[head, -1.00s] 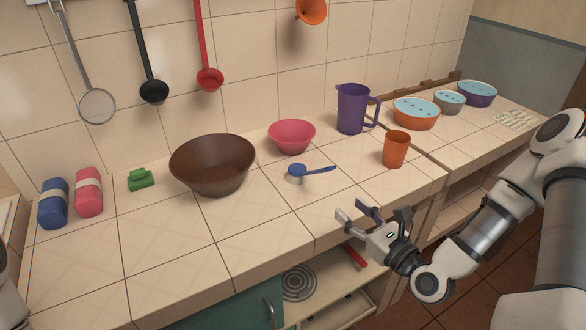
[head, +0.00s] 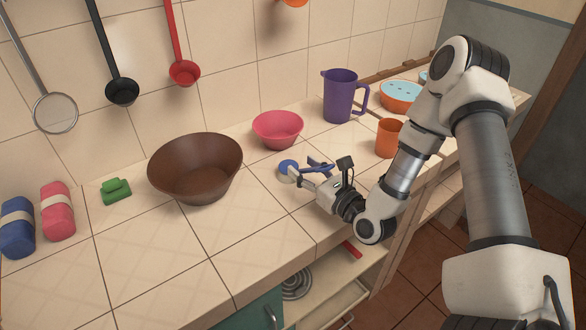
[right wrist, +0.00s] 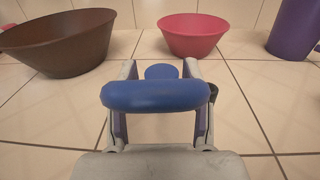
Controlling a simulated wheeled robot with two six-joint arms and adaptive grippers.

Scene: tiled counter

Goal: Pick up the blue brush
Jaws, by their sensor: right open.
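The blue brush (head: 288,166) lies on the tiled counter, in front of the pink bowl. My right gripper (head: 305,174) is open at the brush, its fingers low over the counter. In the right wrist view the blue handle (right wrist: 155,96) spans across in front of both fingers, and the round blue head (right wrist: 161,72) shows beyond it, between the fingertips. In the head view the fingers partly overlap the handle. I cannot tell whether they touch it. My left gripper is not in view.
The brown bowl (head: 195,170) is left of the brush, the pink bowl (head: 278,130) behind it. The orange cup (head: 388,139) and purple pitcher (head: 341,97) stand to the right. A green object (head: 116,192) lies at left. The counter's front left is clear.

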